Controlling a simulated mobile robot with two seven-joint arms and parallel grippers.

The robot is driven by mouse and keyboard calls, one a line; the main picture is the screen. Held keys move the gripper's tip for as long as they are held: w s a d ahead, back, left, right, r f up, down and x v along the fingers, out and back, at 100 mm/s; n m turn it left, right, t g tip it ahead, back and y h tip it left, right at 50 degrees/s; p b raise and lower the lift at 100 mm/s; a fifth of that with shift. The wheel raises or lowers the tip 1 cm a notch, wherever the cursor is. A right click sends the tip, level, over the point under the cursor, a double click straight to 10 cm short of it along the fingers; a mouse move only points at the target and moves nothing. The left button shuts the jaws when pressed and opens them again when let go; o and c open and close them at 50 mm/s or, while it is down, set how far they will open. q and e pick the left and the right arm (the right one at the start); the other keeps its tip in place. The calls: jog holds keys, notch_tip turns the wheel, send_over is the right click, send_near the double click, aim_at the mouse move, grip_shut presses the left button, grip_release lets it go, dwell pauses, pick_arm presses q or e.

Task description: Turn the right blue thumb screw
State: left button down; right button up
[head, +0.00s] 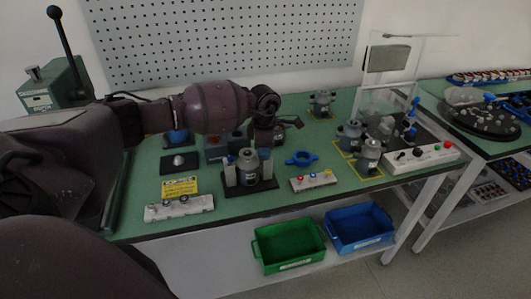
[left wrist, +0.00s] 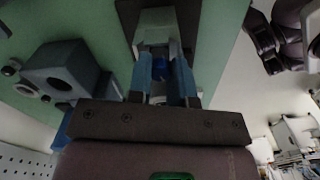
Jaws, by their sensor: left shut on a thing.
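My left gripper (head: 268,132) reaches down over the work table, just behind a stator fixture. The fixture has a black base (head: 262,188), grey uprights and a grey stator (head: 248,167) between them. In the left wrist view, the two blue fingers of the left gripper (left wrist: 164,72) are close together, shut on a small blue part (left wrist: 180,75) that looks like a thumb screw. A pale grey block (left wrist: 156,24) on a black base lies just beyond the fingertips. The screw is hidden in the head view, and its turn angle cannot be seen. My right gripper is not clearly seen.
A dark box (left wrist: 65,68) with a round opening stands beside the gripper. A blue ring (head: 301,158) and a white switch panel (head: 313,180) lie to the right. Another panel (head: 178,207) lies front left. Green (head: 288,245) and blue (head: 360,228) bins sit below the tabletop.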

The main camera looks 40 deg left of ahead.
pick_arm(q)
jog(key=shift+m, duration=0.3)
jog(key=c, duration=1)
grip_release()
jog(key=shift+r, duration=5.4)
